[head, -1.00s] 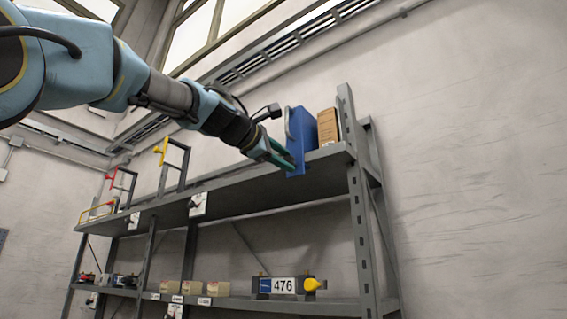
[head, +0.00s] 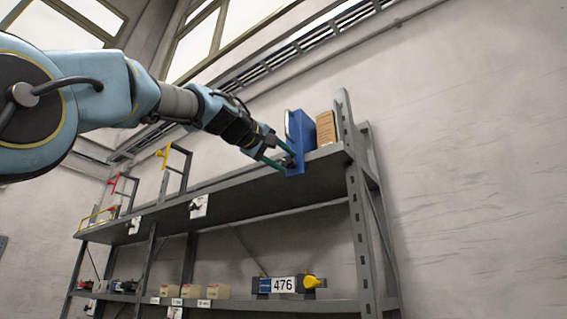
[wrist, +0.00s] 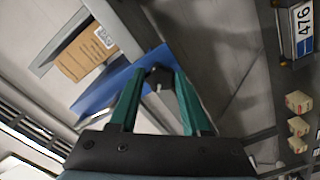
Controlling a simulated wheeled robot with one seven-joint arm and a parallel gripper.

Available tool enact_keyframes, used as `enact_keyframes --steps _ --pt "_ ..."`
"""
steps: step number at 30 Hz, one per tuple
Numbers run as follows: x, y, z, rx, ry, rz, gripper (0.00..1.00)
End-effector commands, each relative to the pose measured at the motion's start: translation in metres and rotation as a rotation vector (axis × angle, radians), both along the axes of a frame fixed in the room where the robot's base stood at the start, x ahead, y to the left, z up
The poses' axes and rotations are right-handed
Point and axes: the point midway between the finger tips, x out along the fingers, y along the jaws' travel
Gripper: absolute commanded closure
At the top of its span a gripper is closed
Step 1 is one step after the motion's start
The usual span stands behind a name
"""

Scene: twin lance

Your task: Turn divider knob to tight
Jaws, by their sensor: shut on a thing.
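The blue divider (head: 301,135) stands upright at the right part of the upper shelf. A small black knob (wrist: 158,76) with a pale pointer mark sits on the divider, which also shows in the wrist view (wrist: 100,95). My gripper (head: 287,161) reaches to the divider's front lower end. In the wrist view its two green fingers (wrist: 156,78) lie on either side of the knob, shut on it. The pointer faces toward my gripper's palm in that view. I cannot read any loose or tight marking.
A cardboard box (head: 326,128) stands right beside the divider. The grey upper shelf (head: 240,183) has a post (head: 357,220) at its right end. A unit labelled 476 (head: 284,285) with a yellow knob and several small boxes (head: 190,290) sit on the lower shelf.

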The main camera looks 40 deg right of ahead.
Motion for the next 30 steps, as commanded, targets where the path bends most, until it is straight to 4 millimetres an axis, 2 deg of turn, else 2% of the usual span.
enact_keyframes --steps 18,30 --pt "0.0023 -0.0005 -0.0049 0.151 -0.555 -0.002 1.0" --pt "0.0032 0.0 -0.0042 0.215 -0.8 -0.002 1.0"
